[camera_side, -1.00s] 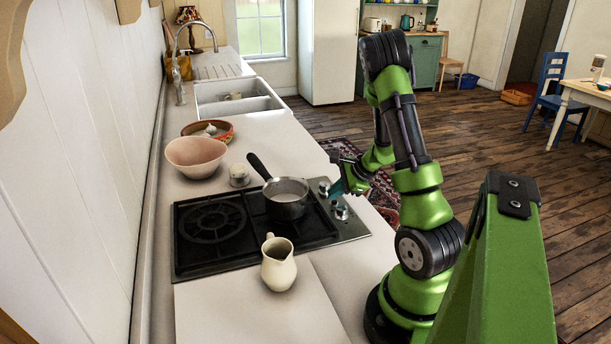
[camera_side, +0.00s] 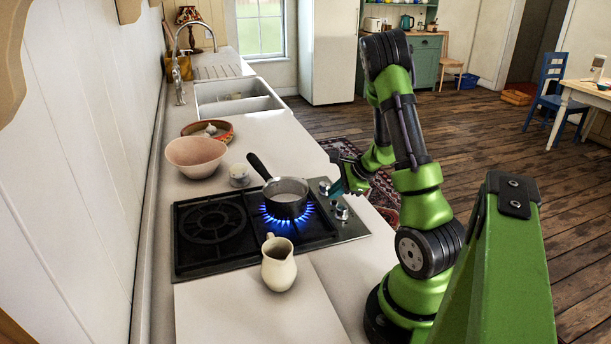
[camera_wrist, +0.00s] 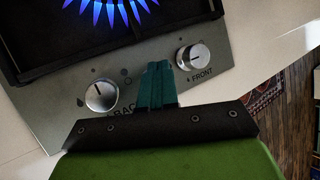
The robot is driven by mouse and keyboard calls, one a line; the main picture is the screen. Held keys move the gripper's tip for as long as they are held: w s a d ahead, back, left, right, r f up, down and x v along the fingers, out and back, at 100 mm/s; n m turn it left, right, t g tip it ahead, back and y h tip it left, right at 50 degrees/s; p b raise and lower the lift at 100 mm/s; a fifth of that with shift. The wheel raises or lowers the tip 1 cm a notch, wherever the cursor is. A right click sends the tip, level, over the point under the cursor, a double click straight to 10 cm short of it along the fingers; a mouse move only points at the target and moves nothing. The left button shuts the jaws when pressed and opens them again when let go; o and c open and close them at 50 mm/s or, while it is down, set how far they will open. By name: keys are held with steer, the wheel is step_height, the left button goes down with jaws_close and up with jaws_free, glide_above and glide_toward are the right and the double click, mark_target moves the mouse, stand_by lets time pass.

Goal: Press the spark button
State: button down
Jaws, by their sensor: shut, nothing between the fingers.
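The hob's steel control panel (camera_wrist: 60,120) shows in the wrist view with two silver knobs. The knob by the partly covered BACK label (camera_wrist: 101,96) is on the left, and the knob by the FRONT label (camera_wrist: 193,57) is on the right. My gripper (camera_wrist: 157,68) is shut and empty, its teal fingertips over the panel between the knobs. I cannot make out the spark button; the fingers may hide it. In the side view my gripper (camera_side: 340,187) is at the hob's right edge. Blue flames (camera_side: 266,216) burn under a saucepan (camera_side: 287,206).
A cream jug (camera_side: 278,270) stands in front of the hob. A pink bowl (camera_side: 196,157), a terracotta dish (camera_side: 226,139) and a small white pot (camera_side: 239,176) stand behind it. The saucepan's black handle (camera_side: 259,167) points back and left. The counter front right of the jug is clear.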

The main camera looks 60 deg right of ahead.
mark_target(336, 202)
steer(key=shift+r, duration=3)
steer(key=w+a+r+n+g+y, duration=0.1)
steer(key=a+r+n+y, duration=0.15)
steer(key=a+n, duration=0.45)
steer(key=w+a+r+n+g+y, duration=0.1)
steer(key=a+r+n, duration=0.25)
steer(key=a, duration=0.65)
steer(key=s+a+r+n+t, duration=0.1)
steer(key=s+a+r+n, duration=0.1)
steer(key=a+r+n, duration=0.3)
steer(key=s+a+r+n, duration=0.3)
steer(key=a+r+n, duration=0.2)
steer(key=a+n, duration=0.3)
steer(key=a+h, duration=0.1)
steer(key=a, duration=0.3)
steer(key=shift+s+t, duration=0.25)
steer(key=shift+t, duration=0.15)
